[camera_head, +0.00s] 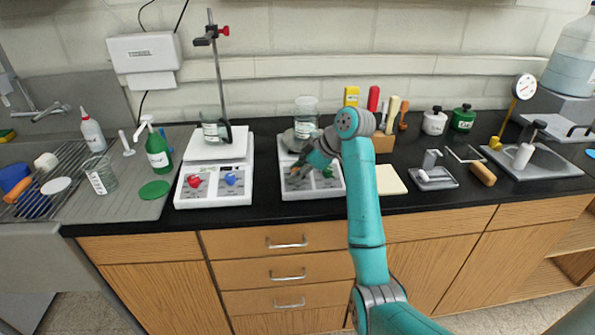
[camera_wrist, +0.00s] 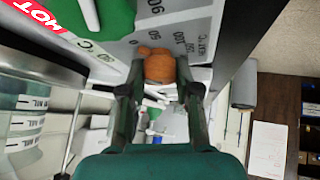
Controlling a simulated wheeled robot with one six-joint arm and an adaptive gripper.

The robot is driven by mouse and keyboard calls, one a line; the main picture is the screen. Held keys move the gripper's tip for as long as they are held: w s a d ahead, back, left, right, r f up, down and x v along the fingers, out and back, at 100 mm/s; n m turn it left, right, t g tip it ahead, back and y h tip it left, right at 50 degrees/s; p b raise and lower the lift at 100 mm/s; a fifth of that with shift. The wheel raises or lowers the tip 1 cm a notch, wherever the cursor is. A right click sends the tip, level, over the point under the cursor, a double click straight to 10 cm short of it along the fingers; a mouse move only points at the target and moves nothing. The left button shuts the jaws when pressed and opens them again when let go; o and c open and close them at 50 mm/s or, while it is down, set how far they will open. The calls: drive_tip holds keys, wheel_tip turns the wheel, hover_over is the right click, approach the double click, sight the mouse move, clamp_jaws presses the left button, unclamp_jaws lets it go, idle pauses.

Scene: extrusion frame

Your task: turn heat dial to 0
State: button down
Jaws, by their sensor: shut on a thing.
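The orange heat dial (camera_wrist: 160,66) sits on the light front panel of the right-hand hotplate, beside printed numbers and a "HEAT °C" label (camera_wrist: 203,42). My gripper (camera_wrist: 158,72) is shut on the dial, with one finger on each side of it. In the head view, my gripper (camera_head: 296,170) reaches down to the left part of the hotplate (camera_head: 312,192) panel and covers most of the dial there. The exact dial setting cannot be read. A green knob (camera_head: 328,172) is to the right on the same panel.
A glass vessel (camera_head: 306,112) stands on the hotplate behind my gripper. To the left is a second device (camera_head: 215,200) with red and blue knobs, a beaker and a clamp stand (camera_head: 217,75). A pale square pad (camera_head: 391,181) and a wooden tool block (camera_head: 383,143) lie to the right.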

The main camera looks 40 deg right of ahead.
drive_tip(key=c, duration=0.8)
unclamp_jaws()
